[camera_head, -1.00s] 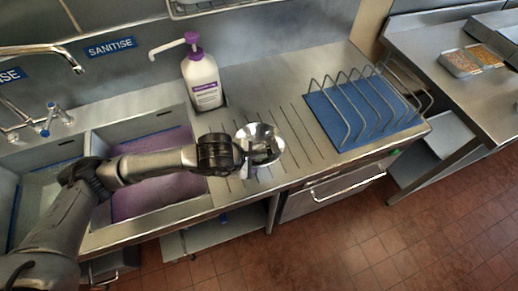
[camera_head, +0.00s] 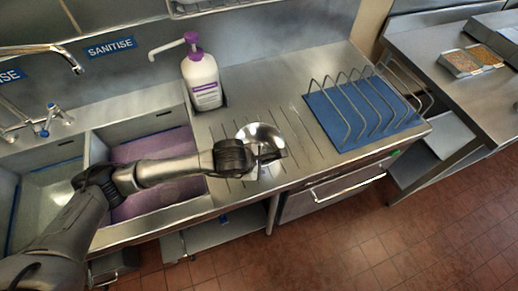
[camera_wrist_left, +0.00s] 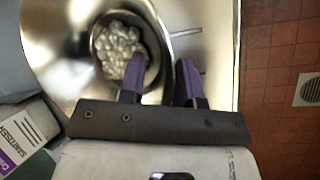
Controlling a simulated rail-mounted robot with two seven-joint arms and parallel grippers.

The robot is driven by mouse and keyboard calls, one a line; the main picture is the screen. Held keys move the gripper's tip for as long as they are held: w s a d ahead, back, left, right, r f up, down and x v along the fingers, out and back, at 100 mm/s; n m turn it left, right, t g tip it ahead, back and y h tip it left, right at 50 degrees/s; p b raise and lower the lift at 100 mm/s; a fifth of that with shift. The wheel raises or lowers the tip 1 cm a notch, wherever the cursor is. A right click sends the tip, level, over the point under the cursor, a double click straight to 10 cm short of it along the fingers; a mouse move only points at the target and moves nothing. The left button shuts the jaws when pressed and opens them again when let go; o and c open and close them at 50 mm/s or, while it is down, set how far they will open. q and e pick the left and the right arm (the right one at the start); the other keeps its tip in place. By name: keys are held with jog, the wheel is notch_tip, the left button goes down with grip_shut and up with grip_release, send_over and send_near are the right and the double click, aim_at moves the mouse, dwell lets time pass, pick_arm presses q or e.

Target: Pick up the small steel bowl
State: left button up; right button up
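The small steel bowl (camera_head: 262,134) sits on the ribbed drainboard, right of the sink. Its shiny inside faces up, and my gripper covers part of it. My left gripper (camera_head: 266,156) reaches over the bowl from the left. In the left wrist view, the bowl (camera_wrist_left: 60,40) fills the upper left, with a pebbly-looking patch in its middle. The two purple-padded fingers of my left gripper (camera_wrist_left: 162,75) stand apart there, one over the bowl's inside and the other near its right rim. Whether they touch the rim is unclear. My right gripper is not in view.
A white sanitiser bottle (camera_head: 202,80) with a purple pump stands behind the bowl. A blue mat (camera_head: 345,140) with a wire rack is to the right. The sink basin (camera_head: 150,150) is left, under my arm. The drainboard (camera_head: 270,90) is clear between bottle and rack.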

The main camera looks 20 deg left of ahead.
pick_arm(q)
grip_shut()
jog(key=shift+r, duration=0.1)
dwell(0.3)
